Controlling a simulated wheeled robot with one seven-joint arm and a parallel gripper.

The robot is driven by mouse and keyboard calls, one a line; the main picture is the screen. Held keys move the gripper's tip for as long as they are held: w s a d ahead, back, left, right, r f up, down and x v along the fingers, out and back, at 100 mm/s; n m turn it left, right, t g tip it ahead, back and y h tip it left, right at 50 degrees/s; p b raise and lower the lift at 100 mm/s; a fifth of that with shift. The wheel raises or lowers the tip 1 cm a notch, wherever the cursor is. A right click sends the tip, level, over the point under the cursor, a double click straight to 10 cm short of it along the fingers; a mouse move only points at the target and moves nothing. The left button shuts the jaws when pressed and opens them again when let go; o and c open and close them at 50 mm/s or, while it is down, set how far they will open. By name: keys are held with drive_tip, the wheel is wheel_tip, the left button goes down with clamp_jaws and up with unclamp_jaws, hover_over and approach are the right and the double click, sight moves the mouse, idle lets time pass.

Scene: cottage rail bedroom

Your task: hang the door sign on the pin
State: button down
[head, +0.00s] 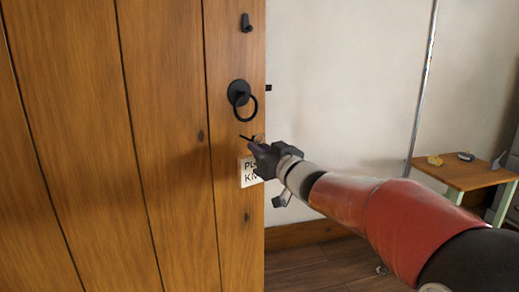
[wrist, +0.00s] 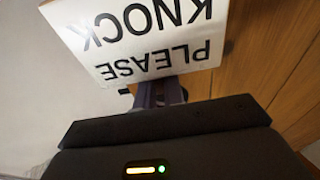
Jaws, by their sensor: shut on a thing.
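The white door sign (head: 248,173) hangs below my gripper (head: 257,150), in front of the wooden door in the head view. My gripper is shut at the sign's top and partly covers it there. A short dark pin-like piece (head: 245,137) shows just above and left of my fingers, below the ring knocker. I cannot tell whether the sign's hanger touches it. In the wrist view the sign (wrist: 140,42) reads PLEASE KNOCK upside down, with my gripper (wrist: 158,90) at its edge. The fingertips are mostly hidden by the sign.
A black ring knocker (head: 240,95) and a black hook (head: 247,22) are on the plank door (head: 165,120) above the sign. A pale wall (head: 340,80) stands behind, and a small wooden table (head: 462,176) is at right.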

drive_tip(key=shift+x, duration=1.15)
idle(0.6)
drive_tip(key=shift+w+a+f, duration=0.45)
drive_tip(key=shift+w+f, duration=0.1)
drive_tip(key=shift+f, duration=0.15)
idle(1.3)
drive_tip(key=shift+w+a+f, duration=0.2)
drive_tip(key=shift+w+a, duration=0.05)
drive_tip(key=shift+w, duration=0.1)
idle(0.8)
drive_tip(key=shift+f+b, duration=0.5)
drive_tip(key=shift+f, duration=0.1)
idle(0.3)
